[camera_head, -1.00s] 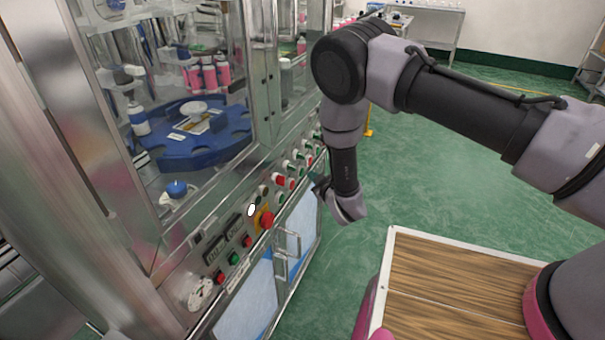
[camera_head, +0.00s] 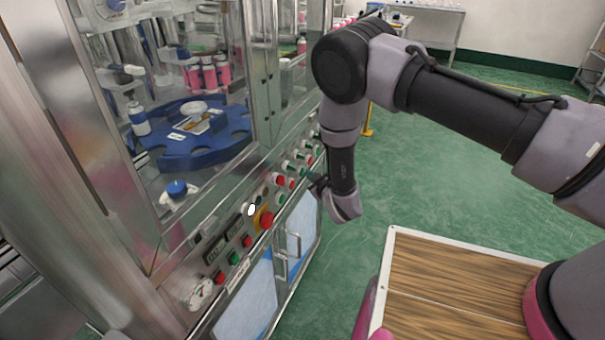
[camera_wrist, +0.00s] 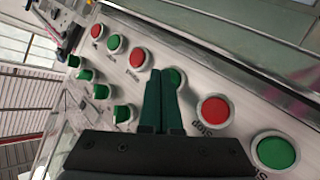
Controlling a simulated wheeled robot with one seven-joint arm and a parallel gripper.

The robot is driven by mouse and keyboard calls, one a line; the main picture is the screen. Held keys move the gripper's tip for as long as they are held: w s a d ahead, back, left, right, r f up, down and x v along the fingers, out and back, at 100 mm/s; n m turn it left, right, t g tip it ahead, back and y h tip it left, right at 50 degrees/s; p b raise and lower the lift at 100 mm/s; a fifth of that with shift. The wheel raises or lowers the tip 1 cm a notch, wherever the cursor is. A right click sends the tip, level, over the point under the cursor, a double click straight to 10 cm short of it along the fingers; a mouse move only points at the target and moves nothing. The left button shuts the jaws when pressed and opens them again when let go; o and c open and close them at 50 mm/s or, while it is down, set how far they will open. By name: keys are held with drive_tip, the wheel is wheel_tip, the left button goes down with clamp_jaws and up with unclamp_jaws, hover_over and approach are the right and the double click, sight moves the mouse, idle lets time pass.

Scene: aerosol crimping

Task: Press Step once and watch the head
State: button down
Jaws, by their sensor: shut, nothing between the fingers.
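My gripper (camera_wrist: 160,74) is shut and empty, with its dark green fingers close together. In the wrist view its tips are at a green button (camera_wrist: 176,77), partly covering it; whether they touch it I cannot tell. That button's label is hidden, and I cannot read "Step" anywhere. In the head view my gripper (camera_head: 318,184) is at the right part of the machine's button panel. Behind the glass is a blue turntable (camera_head: 212,150) with a pale round piece above it. I cannot clearly single out the head there.
A red button (camera_wrist: 213,110) labelled Stop and a larger green button (camera_wrist: 274,152) lie right of my fingers. More red and green buttons are to the left. A red mushroom button (camera_head: 266,220) sits lower on the panel. A wood-topped surface (camera_head: 450,290) is at front right.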

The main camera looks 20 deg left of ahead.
drive_tip(key=shift+a, duration=0.3)
drive_tip(key=shift+d, duration=0.1)
idle(0.4)
drive_tip(key=shift+d, duration=0.7)
drive_tip(key=shift+d, duration=0.1)
drive_tip(key=shift+s+d, duration=0.15)
drive_tip(key=shift+d, duration=1.05)
drive_tip(key=shift+s+d, duration=0.1)
drive_tip(key=shift+d, duration=1.1)
